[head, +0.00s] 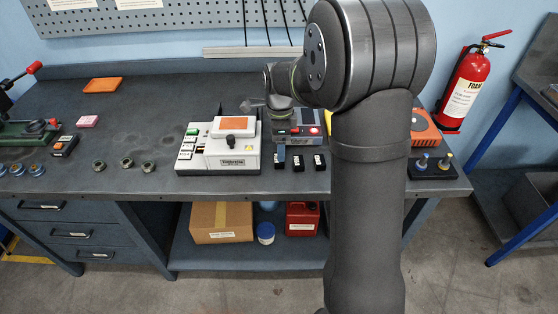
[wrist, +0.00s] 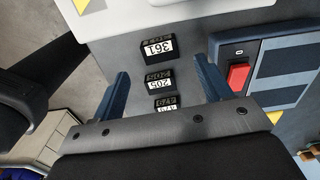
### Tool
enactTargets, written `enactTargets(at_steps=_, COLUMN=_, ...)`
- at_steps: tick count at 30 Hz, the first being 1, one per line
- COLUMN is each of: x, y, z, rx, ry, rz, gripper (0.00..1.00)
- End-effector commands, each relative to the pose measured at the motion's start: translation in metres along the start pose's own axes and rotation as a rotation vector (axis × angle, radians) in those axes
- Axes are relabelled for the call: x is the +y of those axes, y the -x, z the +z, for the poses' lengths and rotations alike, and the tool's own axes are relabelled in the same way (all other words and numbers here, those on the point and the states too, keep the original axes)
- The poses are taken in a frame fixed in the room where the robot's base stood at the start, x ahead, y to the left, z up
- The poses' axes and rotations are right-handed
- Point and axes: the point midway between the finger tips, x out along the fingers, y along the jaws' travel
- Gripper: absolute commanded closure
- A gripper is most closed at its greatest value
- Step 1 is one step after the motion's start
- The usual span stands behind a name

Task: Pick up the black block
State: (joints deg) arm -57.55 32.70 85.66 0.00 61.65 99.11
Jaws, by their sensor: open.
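Three small black blocks with white number labels stand in a row at the bench's front edge. In the head view they are the left block (head: 280,163), the middle block (head: 299,163) and the right block (head: 319,162). The wrist view shows the block labelled 361 (wrist: 158,55), one labelled 205 (wrist: 159,88) and a third (wrist: 165,99) partly hidden by my gripper. My gripper (wrist: 161,68) is open and empty, its blue fingers on either side of the row in the picture, apart from the blocks. In the head view, my arm partly hides the gripper.
A white device (head: 232,146) with an orange top stands left of the blocks. A dark device with a red button (wrist: 238,76) stands behind them. A black stand with knobs (head: 433,171) is at the bench's right. The bench's left middle (head: 150,120) is mostly clear.

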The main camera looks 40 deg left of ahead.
Motion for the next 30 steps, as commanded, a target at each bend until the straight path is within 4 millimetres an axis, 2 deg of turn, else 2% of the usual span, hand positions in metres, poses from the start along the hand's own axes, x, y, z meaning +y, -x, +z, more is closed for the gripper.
enactTargets(at_steps=9, x=0.0, y=-0.044, z=0.002, rx=0.001, ry=0.0, rz=0.003, gripper=0.29)
enactTargets(at_steps=18, x=-0.001, y=-0.05, z=0.002, rx=0.0, ry=0.0, rz=-0.001, gripper=0.29)
enactTargets(at_steps=20, x=0.0, y=-0.05, z=0.002, rx=0.0, ry=0.0, rz=-0.001, gripper=0.37)
enactTargets(at_steps=27, x=-0.001, y=-0.05, z=0.002, rx=0.0, ry=0.0, rz=0.0, gripper=0.84)
enactTargets(at_steps=30, x=-0.001, y=-0.049, z=0.002, rx=0.0, ry=0.0, rz=-0.001, gripper=0.86)
